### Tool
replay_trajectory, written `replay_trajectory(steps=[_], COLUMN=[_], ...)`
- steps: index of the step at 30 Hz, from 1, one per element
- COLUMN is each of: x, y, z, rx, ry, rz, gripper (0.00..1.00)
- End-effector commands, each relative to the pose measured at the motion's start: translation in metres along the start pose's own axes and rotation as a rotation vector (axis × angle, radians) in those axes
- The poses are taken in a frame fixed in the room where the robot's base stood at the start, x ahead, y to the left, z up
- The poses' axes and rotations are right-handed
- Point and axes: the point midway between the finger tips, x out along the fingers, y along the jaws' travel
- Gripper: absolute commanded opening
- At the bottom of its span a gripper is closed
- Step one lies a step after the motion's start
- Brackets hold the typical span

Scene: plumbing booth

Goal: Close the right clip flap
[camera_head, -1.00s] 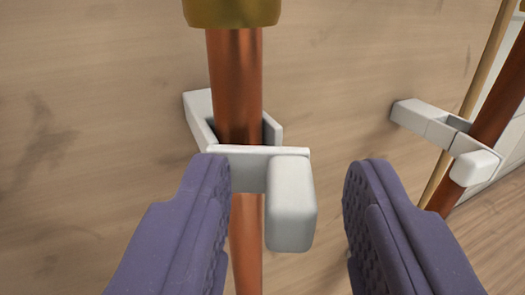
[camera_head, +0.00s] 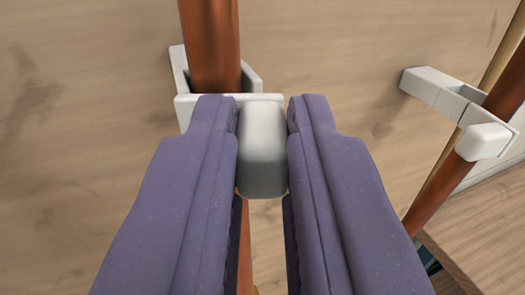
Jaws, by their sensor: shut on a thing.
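A white clip (camera_head: 178,72) on the wood panel stands around a vertical copper pipe (camera_head: 208,45) left of centre. Its white flap (camera_head: 188,108) runs across the front of the pipe. The flap ends in a rounded grey-white block (camera_head: 263,160) at its right. My gripper (camera_head: 263,112) is shut on this block, with one purple finger on each side. The fingers hide part of the flap and the pipe below it. Whether the flap's free end meets the clip's right wall (camera_head: 252,80) I cannot tell.
A second white clip (camera_head: 432,88) with a similar block (camera_head: 484,142) sits at the right, by another copper pipe (camera_head: 508,75). The wood panel (camera_head: 350,60) between the two clips is bare. A wooden surface (camera_head: 485,235) lies at the lower right.

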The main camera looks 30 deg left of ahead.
Motion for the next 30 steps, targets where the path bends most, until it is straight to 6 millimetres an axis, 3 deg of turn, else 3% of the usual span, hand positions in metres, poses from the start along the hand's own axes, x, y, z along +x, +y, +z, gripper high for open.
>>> replay_trajectory(steps=[15, 30], x=[0.012, 0.015], y=[0.011, 0.011], z=[-0.003, -0.003], rx=[0.000, -0.001], ry=[0.003, 0.007], rz=[-0.312, -0.382], gripper=[0.00, 0.00])
